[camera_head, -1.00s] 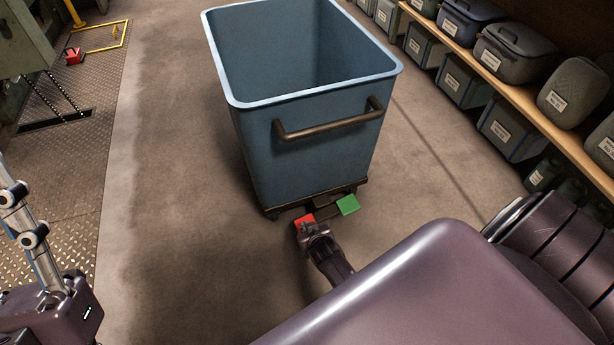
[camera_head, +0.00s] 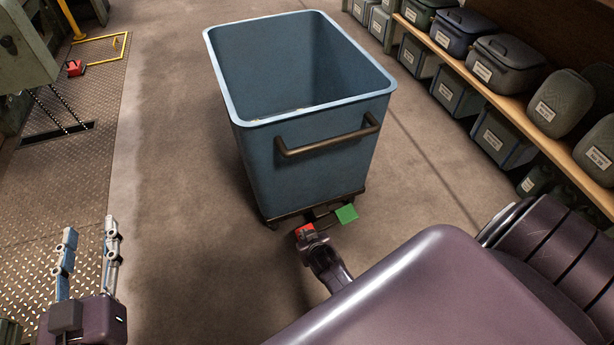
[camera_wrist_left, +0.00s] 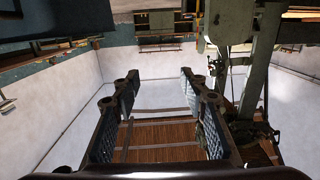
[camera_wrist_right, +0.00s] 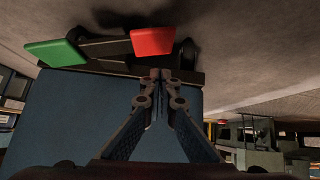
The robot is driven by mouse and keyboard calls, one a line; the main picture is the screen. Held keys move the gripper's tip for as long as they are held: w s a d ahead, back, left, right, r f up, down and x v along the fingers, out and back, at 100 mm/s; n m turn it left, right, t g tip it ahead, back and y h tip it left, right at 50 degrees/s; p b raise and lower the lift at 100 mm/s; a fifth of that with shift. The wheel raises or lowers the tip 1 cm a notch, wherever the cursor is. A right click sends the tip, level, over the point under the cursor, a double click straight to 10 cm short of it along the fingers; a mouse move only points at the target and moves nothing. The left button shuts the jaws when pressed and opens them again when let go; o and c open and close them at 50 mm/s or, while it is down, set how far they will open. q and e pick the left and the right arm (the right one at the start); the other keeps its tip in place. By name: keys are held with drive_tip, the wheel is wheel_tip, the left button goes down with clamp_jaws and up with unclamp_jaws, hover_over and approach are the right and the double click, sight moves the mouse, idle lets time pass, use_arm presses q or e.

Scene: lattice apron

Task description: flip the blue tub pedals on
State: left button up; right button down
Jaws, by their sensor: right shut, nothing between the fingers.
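The blue tub (camera_head: 310,165) stands on the floor on a dark wheeled base, with a brown handle bar (camera_head: 330,138) on its near side. At its foot are a red pedal (camera_head: 305,230) and a green pedal (camera_head: 346,214). My right gripper (camera_head: 308,240) is shut and empty, close at the red pedal and partly covering it in the head view. In the right wrist view the red pedal (camera_wrist_right: 153,41) and green pedal (camera_wrist_right: 55,53) lie beyond the shut fingertips (camera_wrist_right: 160,75); contact cannot be told. My left gripper (camera_head: 90,235) is open and empty, well left of the tub.
A wooden shelf (camera_head: 500,90) with several labelled bins runs along the right. A metal tread plate (camera_head: 80,150) with a yellow frame (camera_head: 100,45) and a small red item (camera_head: 75,68) lies on the left. The floor around the tub is clear.

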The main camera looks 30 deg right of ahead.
use_arm(q)
drive_tip(key=s+a+f+g+y+p, duration=0.1)
drive_tip(key=s+a+f+g, duration=0.1)
drive_tip(key=s+f+g, duration=0.3)
drive_tip(key=s+a+f+g+y+p, duration=0.1)
drive_tip(key=s+a+f+g+p, duration=0.1)
drive_tip(key=s+f, duration=0.4)
wheel_tip(320, 180, down, 5)
drive_tip(key=a+g, duration=0.1)
drive_tip(key=g, duration=0.1)
drive_tip(key=shift+s+f+n+g+y, duration=0.2)
drive_tip(key=shift+n+g+y, duration=0.1)
drive_tip(key=shift+g+y, duration=0.1)
use_arm(e)
drive_tip(key=a+v, duration=0.1)
drive_tip(key=v, duration=0.6)
drive_tip(key=shift+r, duration=0.1)
